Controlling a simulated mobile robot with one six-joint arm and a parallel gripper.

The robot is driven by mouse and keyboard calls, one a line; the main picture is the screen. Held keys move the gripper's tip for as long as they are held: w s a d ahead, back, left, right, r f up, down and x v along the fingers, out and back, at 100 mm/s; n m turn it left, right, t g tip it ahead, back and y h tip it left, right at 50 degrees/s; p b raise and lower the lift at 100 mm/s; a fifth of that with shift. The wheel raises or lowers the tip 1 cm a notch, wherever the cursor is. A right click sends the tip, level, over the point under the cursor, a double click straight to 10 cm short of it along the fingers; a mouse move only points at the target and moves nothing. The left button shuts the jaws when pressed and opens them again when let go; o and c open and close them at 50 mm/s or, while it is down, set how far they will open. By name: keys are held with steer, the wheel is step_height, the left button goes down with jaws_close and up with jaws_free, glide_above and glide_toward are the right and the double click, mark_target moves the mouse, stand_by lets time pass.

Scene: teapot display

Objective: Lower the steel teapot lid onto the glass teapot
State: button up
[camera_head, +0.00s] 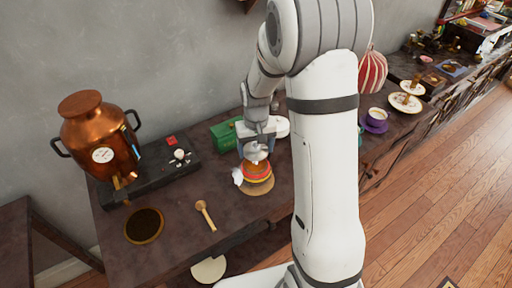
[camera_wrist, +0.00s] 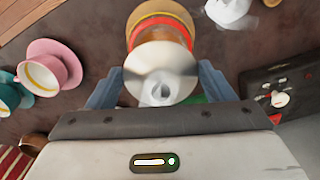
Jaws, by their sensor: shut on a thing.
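My gripper (camera_wrist: 160,78) is shut on the steel teapot lid (camera_wrist: 150,66), a shiny round disc with a knob, held between the two blue-grey fingers. In the head view my gripper (camera_head: 256,148) points down, with the lid (camera_head: 256,155) just below it. Under the lid is a round body with red, orange and yellow bands (camera_head: 257,172), which seems to be the glass teapot; it also shows in the wrist view (camera_wrist: 160,27), partly hidden by the lid. I cannot tell whether lid and body touch.
A white object (camera_head: 238,176) is close left of the banded body. A round tan mat (camera_head: 262,188) lies beneath. A green box (camera_head: 225,135) stands behind, a copper urn (camera_head: 98,135) at left, and a wooden spoon (camera_head: 205,214) in front. Purple crockery (camera_head: 376,121) is at right.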

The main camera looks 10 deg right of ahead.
steer(key=shift+f+b, duration=1.2)
steer(key=shift+f, duration=0.3)
steer(key=shift+f+b, duration=0.9)
steer(key=shift+f, duration=0.2)
stand_by(0.5)
steer(key=shift+f+b, duration=0.3)
steer(key=o, duration=1.1)
steer(key=shift+r, duration=0.15)
